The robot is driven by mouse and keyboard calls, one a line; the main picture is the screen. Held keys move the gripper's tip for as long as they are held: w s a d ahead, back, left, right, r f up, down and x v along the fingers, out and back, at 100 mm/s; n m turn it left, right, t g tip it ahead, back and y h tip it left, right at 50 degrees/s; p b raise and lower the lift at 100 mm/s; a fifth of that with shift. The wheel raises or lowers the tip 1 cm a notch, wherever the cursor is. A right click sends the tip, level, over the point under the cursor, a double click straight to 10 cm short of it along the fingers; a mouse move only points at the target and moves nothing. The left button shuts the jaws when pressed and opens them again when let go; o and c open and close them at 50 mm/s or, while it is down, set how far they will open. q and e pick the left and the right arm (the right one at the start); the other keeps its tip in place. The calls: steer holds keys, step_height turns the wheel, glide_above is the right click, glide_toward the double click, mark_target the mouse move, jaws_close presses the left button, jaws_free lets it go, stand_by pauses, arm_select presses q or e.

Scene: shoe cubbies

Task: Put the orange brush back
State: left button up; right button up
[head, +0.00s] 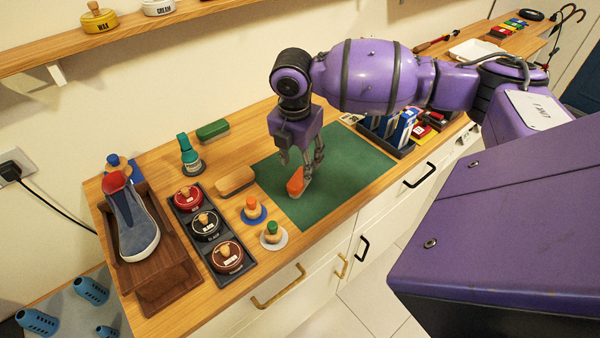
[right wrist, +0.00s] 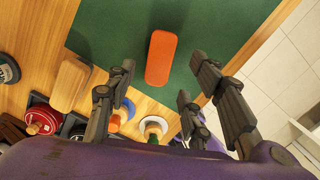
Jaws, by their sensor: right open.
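The orange brush (head: 296,182) lies on the green mat (head: 340,163), near the mat's left part. My right gripper (head: 301,166) points down over it with its fingers apart. In the right wrist view the brush (right wrist: 161,57) shows as an orange block, lying just past the open fingertips (right wrist: 163,82) and between them in the picture. Nothing is held, and I cannot tell exactly how high the fingertips are above the mat. The fingers partly cover the brush in the head view. My left gripper is not in view.
A tan-topped brush (head: 235,180) lies left of the mat. Two small round daubers, orange-topped (head: 253,208) and green-topped (head: 271,233), stand on discs. A dark tray (head: 226,280) holds polish tins. A shoe (head: 132,222) sits in a wooden holder. A bottle (head: 189,155) stands behind.

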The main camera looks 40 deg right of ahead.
mark_target(298, 180)
steer(key=r, duration=0.5)
steer(key=shift+s+a, duration=0.2)
steer(key=shift+a, duration=0.05)
